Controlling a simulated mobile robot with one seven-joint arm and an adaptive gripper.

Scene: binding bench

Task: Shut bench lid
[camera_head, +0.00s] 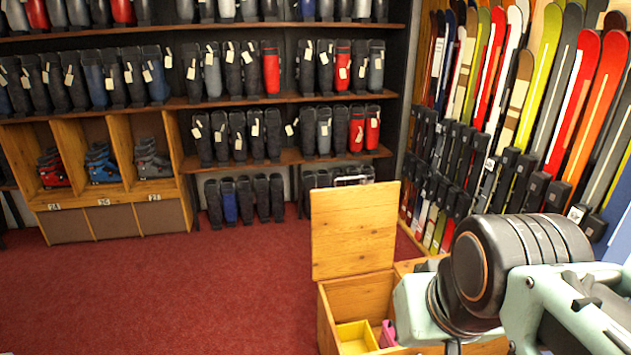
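The wooden bench (325,318) stands at the lower middle of the head view. Its lid (354,232) is a light wood panel, raised and standing about upright at the back of an open compartment. Inside the compartment lie a yellow open box (357,338) and a pink item (388,333), partly hidden by my arm. My mint and black arm covers the right part of the bench. I cannot make out my gripper's fingers, and no contact between my arm and the lid shows.
Shelves of ski boots (240,70) line the back wall. Wooden cubbies (105,165) with red, blue and grey boots stand at the left. A rack of upright skis (530,90) fills the right side. The red carpet (190,290) left of the bench is clear.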

